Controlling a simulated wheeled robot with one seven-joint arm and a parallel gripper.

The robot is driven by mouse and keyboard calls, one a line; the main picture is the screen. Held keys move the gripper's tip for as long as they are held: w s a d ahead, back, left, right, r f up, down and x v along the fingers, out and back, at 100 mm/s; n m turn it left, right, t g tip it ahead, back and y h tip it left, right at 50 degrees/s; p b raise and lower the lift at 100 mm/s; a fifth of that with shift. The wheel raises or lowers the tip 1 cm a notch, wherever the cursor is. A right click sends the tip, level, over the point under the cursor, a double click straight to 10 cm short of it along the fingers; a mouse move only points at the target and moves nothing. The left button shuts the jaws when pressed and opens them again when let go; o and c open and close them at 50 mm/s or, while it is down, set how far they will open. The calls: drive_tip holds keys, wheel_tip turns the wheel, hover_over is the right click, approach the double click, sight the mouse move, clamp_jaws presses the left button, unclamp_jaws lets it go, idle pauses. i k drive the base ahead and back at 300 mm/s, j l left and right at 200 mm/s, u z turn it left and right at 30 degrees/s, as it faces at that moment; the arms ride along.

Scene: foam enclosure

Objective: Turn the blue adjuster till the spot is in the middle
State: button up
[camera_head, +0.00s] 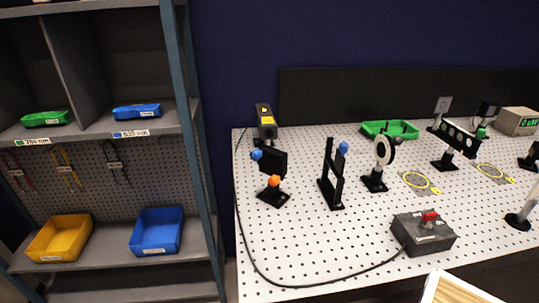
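A black mount (272,163) with a blue knob (256,155) at its upper left and an orange knob (274,181) at its lower front stands at the left of the white perforated table (300,240). A second blue knob (343,147) sits on top of an upright black frame (331,175) to its right. I cannot tell from here which blue knob is the adjuster. No light spot can be made out. A grey box with a green readout (518,121) stands at the back right. My gripper is not in view.
A black laser-like unit (265,122) stands behind the mount. Shelves with bins (157,231) are left.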

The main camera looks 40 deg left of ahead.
sight(257, 154)
drive_tip(key=k+u, duration=0.35)
drive_tip(key=k+j+u, duration=0.15)
drive_tip(key=u, duration=0.15)
drive_tip(key=i+l+u, duration=0.1)
drive_tip(key=u, duration=0.9)
drive_tip(key=i+l, duration=0.3)
